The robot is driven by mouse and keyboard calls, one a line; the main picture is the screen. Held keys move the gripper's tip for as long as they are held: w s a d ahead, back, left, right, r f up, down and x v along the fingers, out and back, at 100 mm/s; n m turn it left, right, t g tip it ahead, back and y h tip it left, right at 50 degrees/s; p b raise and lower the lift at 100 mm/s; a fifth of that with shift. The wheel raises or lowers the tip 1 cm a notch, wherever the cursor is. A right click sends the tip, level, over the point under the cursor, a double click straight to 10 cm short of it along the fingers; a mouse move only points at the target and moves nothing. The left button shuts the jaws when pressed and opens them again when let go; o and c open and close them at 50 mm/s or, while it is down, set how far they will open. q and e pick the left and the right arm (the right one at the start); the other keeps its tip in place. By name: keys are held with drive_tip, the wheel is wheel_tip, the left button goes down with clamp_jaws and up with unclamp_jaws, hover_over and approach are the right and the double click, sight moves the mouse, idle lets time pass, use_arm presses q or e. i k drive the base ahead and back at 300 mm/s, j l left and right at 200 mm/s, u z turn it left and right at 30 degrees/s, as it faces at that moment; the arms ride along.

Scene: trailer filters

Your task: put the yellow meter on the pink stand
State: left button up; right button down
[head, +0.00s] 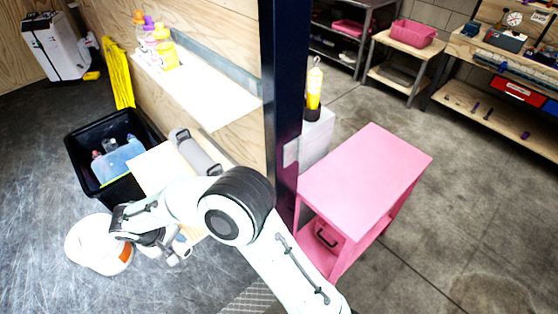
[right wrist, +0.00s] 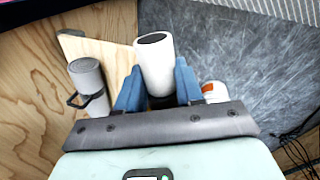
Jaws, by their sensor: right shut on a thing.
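A tall yellow object with a black base (head: 314,88), which looks like the yellow meter, stands upright on a pale grey cabinet behind the dark post in the head view. The pink stand (head: 365,170) is to the right of the post, its flat top bare. My right gripper (head: 178,254) is far left of both, low beside the wooden board. In the right wrist view its blue fingers (right wrist: 157,92) are shut on a white cylinder with a dark top (right wrist: 154,62). In the head view that cylinder is mostly hidden by my arm. My left gripper does not show.
A grey canister with a handle (head: 197,152) is on the wooden board (head: 150,168). A black bin (head: 85,165) and white bucket (head: 88,246) stand nearby. A wall shelf (head: 215,100) holds several bottles. The dark post (head: 282,110) separates this side from the pink stand.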

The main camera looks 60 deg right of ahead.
sight(365, 145)
drive_tip(key=k+l+u, duration=0.2)
drive_tip(key=k, duration=0.65)
drive_tip(key=k+l+u, duration=0.25)
drive_tip(key=k+l, duration=0.25)
drive_tip(key=k, duration=0.2)
drive_tip(key=k+l, duration=0.1)
drive_tip(key=l, duration=0.2)
drive_tip(key=k+l+u, duration=0.1)
drive_tip(key=k+l, duration=0.15)
drive_tip(key=l, duration=0.85)
drive_tip(key=k+l+u, duration=0.15)
drive_tip(key=l, duration=0.95)
drive_tip(key=k+l+u, duration=0.1)
drive_tip(key=l, duration=0.45)
